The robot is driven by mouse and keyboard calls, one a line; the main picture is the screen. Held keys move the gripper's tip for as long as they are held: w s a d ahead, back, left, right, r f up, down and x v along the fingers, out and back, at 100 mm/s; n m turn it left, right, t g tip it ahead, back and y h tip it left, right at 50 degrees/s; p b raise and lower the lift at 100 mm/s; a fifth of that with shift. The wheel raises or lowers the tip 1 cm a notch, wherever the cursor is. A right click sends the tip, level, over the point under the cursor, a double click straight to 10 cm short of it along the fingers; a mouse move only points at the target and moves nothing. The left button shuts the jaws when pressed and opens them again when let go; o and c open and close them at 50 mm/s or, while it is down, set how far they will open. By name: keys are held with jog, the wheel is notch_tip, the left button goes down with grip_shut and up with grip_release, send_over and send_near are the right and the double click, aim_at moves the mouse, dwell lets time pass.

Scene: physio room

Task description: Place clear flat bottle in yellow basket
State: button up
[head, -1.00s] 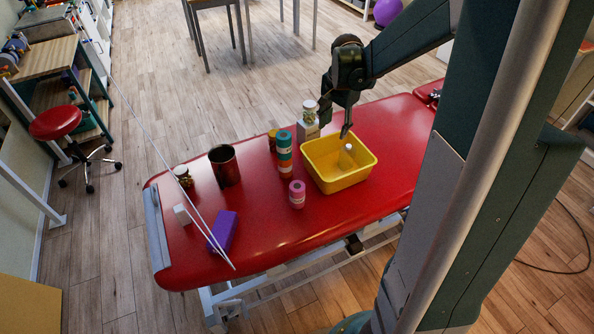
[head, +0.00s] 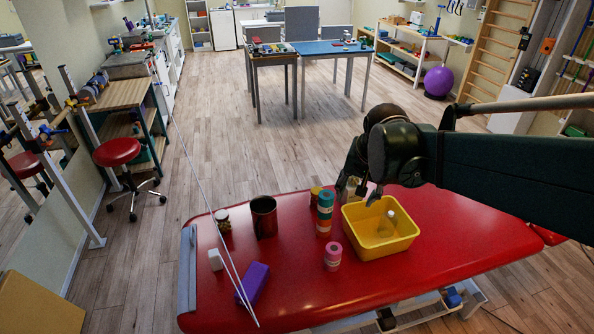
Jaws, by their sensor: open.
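The yellow basket (head: 377,250) stands on the red treatment table. A clear bottle (head: 387,224) with a pale cap is inside it, leaning toward the basket's right side. The bottle's lower part is partly hidden by the front wall. My gripper (head: 357,191) is open and empty, near the basket's back left rim and apart from the bottle. The gripper partly hides a pale box and jar behind the basket.
On the red table (head: 300,285), left of the basket, stand a stack of coloured tape rolls (head: 325,214), a pink roll (head: 332,257), a dark red can (head: 264,216), a jar (head: 222,222), a white block (head: 215,260) and a purple block (head: 253,283). The table's right part is clear.

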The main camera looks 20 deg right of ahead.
jog(key=s+a+r+n+t, duration=0.1)
jog(key=s+a+n+t, duration=0.2)
jog(key=s+a+n, duration=0.4)
jog(key=s+a, duration=0.4)
jog(key=s, duration=0.3)
jog(key=shift+a+r+n+y, duration=0.2)
jog(key=shift+r+n+y, duration=0.1)
jog(key=shift+r+y, duration=0.1)
